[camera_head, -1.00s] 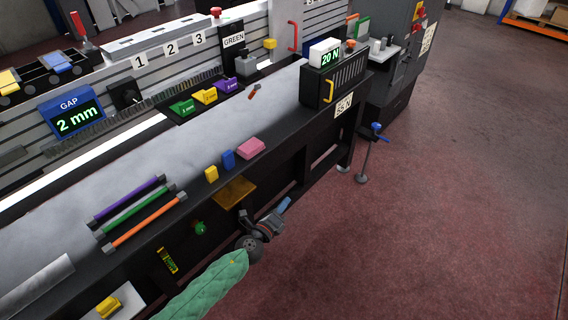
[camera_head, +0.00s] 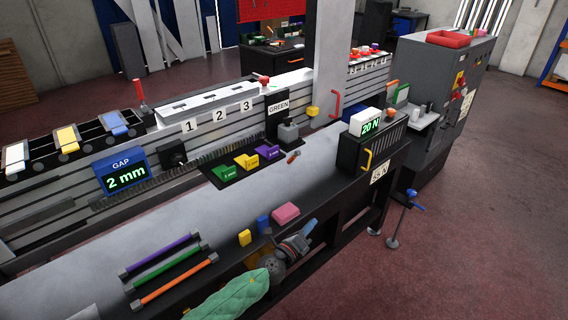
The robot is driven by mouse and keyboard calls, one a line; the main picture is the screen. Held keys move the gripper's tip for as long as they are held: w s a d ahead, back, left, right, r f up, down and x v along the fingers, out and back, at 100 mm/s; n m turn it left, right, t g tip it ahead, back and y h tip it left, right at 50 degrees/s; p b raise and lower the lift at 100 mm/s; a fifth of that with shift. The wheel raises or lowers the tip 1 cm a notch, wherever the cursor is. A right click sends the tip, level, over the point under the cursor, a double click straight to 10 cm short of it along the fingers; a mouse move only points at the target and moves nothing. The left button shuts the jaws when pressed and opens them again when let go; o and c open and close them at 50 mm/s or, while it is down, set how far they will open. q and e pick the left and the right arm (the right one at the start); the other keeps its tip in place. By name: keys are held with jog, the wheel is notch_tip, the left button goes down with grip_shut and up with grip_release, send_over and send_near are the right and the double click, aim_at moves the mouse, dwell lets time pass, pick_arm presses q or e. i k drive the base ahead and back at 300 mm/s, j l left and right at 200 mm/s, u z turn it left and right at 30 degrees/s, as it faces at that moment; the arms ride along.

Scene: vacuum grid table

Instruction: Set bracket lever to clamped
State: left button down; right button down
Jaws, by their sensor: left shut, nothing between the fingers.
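No part in view is plainly labelled as the bracket lever. A small orange-red lever-like piece (camera_head: 293,156) lies on the light bench top near a grey block (camera_head: 288,133). A red-knobbed lever (camera_head: 262,79) stands at the end of the numbered 1-2-3 rail, and a red upright handle (camera_head: 140,92) stands at the far left. I cannot tell which is the bracket lever. My right gripper is not in view.
Yellow (camera_head: 245,238) and blue (camera_head: 263,224) blocks and coloured rods (camera_head: 174,269) lie along the front edge. A gap display (camera_head: 123,176) reads 2 mm. A black box (camera_head: 369,150) with a 20 N display stands at the bench's right end.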

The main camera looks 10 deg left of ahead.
aim_at(297, 153)
jog(key=i+j, duration=0.6)
jog(key=j, duration=0.3)
